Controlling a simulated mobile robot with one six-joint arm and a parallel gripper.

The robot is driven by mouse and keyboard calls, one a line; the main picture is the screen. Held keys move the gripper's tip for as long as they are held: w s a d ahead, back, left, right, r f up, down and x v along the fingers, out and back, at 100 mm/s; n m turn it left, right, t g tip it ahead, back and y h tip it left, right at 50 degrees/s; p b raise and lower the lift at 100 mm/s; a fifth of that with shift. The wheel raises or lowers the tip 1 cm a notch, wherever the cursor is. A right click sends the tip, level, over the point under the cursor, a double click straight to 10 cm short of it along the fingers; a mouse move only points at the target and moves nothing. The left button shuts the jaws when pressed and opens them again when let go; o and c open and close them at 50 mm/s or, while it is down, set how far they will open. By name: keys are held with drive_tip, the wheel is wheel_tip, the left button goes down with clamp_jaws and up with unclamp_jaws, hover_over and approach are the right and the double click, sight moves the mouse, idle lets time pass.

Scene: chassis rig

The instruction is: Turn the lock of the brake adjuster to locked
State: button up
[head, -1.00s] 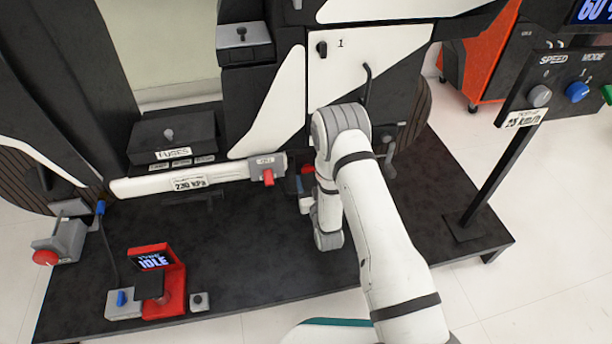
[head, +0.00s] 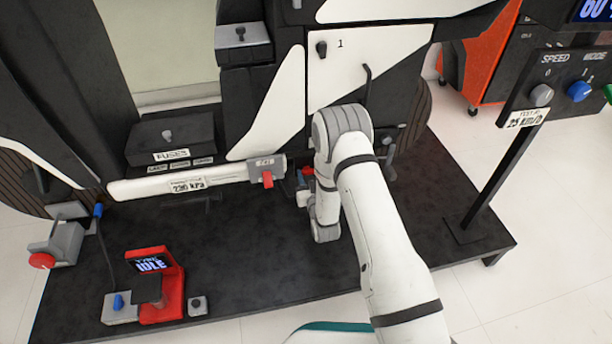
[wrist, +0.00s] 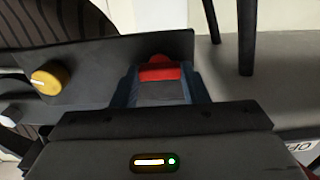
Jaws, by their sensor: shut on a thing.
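In the wrist view my gripper (wrist: 160,88) has its two blue-grey fingers closed on a red part (wrist: 160,72), which shows between the fingertips beside a dark panel. A yellow round knob (wrist: 46,78) sits on the dark unit to the left, apart from the fingers. In the head view my white arm covers most of this spot, and a bit of red (head: 308,171) shows just left of the wrist. I cannot tell which part is the brake adjuster's lock or which way it is set.
A white bar with a pressure label (head: 185,185) ends in a grey block with a red lever (head: 267,179), close left of my wrist. A red IDLE display stand (head: 165,285) is at front left. A post with a control panel (head: 490,180) stands right. The black platform's front middle is clear.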

drive_tip(key=shift+c, duration=0.8)
drive_tip(key=shift+a, duration=0.55)
drive_tip(key=shift+d, duration=0.3)
drive_tip(key=shift+c, duration=0.3)
drive_tip(key=shift+n, duration=0.5)
drive_tip(key=n+b, duration=0.1)
drive_tip(key=n, duration=0.2)
drive_tip(key=shift+f+n, duration=0.1)
drive_tip(key=shift+n, duration=0.3)
drive_tip(key=n+b, duration=0.1)
drive_tip(key=n, duration=0.3)
drive_tip(key=shift+s+n, duration=0.1)
drive_tip(key=shift+n, duration=0.2)
drive_tip(key=n, duration=0.4)
drive_tip(key=shift+a, duration=0.1)
drive_tip(key=shift+f+n, duration=0.1)
drive_tip(key=shift+n, duration=2.2)
